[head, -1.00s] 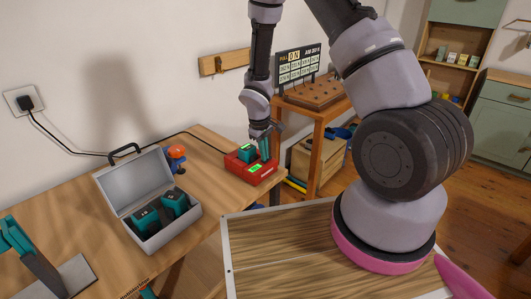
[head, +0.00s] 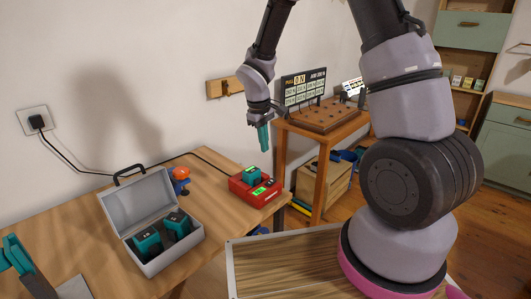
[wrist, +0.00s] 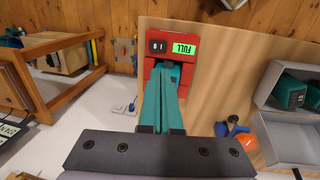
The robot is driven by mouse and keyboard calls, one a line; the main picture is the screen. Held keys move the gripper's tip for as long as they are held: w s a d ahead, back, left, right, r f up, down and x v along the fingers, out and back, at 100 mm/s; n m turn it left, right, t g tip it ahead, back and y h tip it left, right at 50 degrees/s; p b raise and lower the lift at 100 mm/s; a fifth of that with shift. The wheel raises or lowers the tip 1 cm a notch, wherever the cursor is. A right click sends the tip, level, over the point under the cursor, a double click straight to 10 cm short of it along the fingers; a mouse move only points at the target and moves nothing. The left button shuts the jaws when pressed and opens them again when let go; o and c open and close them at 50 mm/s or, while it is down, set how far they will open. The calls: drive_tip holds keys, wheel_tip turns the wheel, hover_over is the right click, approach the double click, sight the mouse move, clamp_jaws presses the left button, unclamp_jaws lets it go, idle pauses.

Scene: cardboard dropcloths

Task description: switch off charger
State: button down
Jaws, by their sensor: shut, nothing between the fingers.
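The red charger (head: 268,199) sits near the right end of the wooden bench, with a teal battery (head: 251,176) in it. In the wrist view the charger (wrist: 193,27) shows a lit green FULL display (wrist: 184,48) and a black rocker switch (wrist: 157,46) marked 1 and 0. Which side is pressed I cannot tell. My gripper (head: 265,150) has teal fingers, shut and empty, pointing down above the charger and apart from it. In the wrist view my fingers (wrist: 171,72) partly hide the battery and the near side of the charger.
An open grey case (head: 139,205) holding teal batteries stands on the bench, with an orange-and-blue object (head: 180,180) beside it. A black plug (head: 37,122) is in the wall socket. A pegged wooden rack (head: 325,117) stands behind on a side table.

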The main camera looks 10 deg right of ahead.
sight(273, 180)
drive_tip(key=shift+d, duration=0.1)
drive_tip(key=shift+w+d+r, duration=0.25)
drive_tip(key=shift+d, duration=0.4)
drive_tip(key=f, duration=0.4)
drive_tip(key=w+d+f, duration=0.1)
drive_tip(key=f, duration=0.8)
drive_tip(key=shift+w+d+f, duration=0.15)
drive_tip(key=shift+d+f, duration=0.2)
drive_tip(key=shift+f, duration=0.05)
drive_tip(key=shift+f, duration=0.1)
